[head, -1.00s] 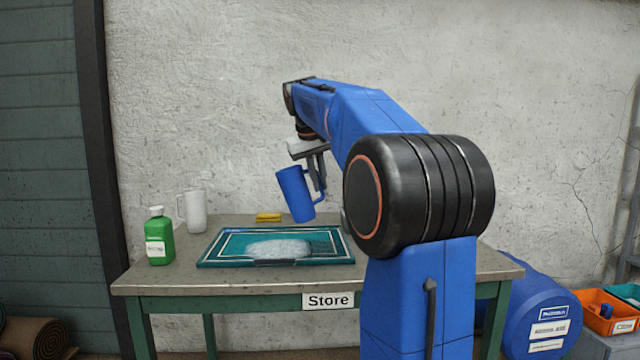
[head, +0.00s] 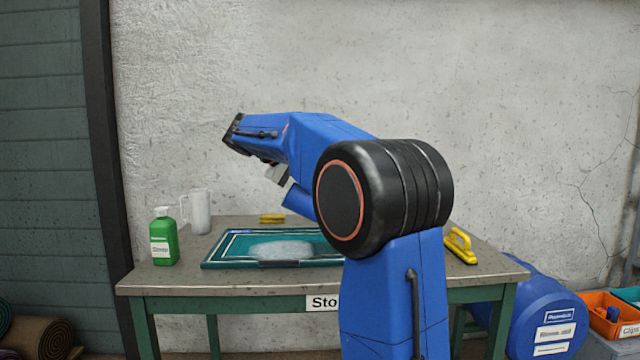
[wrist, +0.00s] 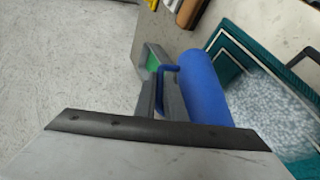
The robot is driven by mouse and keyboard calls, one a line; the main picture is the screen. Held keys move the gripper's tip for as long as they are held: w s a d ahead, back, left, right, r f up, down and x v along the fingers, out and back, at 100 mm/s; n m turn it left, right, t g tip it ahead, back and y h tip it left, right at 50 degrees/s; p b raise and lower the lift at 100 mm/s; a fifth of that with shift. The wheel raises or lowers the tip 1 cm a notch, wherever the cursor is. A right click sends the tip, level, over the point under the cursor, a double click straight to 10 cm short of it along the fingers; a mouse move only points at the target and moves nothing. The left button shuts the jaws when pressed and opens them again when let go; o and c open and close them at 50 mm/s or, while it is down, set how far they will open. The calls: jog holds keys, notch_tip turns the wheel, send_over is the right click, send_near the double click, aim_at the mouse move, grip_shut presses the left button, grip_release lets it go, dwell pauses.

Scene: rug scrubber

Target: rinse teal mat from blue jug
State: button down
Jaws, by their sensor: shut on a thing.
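The teal mat (head: 225,248) lies flat on the table, with pale border lines and a patch of white suds (head: 281,250) at its middle. My gripper (head: 277,174) is shut on the handle of the blue jug (head: 297,199), holding it above the mat's far side. The jug is tilted, and my arm hides much of it in the head view. In the wrist view the jug (wrist: 206,92) hangs beside my fingers, with the suds (wrist: 268,112) beyond it. No water shows leaving the jug; its mouth is not visible.
A green bottle (head: 164,240) and a pale jug (head: 200,211) stand at the table's left. A yellow sponge (head: 272,218) lies behind the mat, and a yellow-handled brush (head: 460,246) at the right. A blue barrel (head: 545,310) lies right of the table (head: 200,282).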

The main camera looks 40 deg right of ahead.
dwell(0.3)
jog(key=shift+w+a+f+g+h, duration=0.3)
jog(key=shift+a+h, duration=0.15)
jog(key=shift+h, duration=0.25)
jog(key=shift+n, duration=0.3)
jog(key=shift+w+a+f+g+h, duration=0.25)
jog(key=shift+a+f+g+h, duration=0.15)
jog(key=shift+h, duration=0.2)
jog(key=shift+a, duration=0.1)
jog(key=shift+w+a+f+n+h, duration=0.15)
jog(key=shift+w+a+n+h, duration=0.05)
jog(key=shift+n+h, duration=0.1)
jog(key=shift+d, duration=0.1)
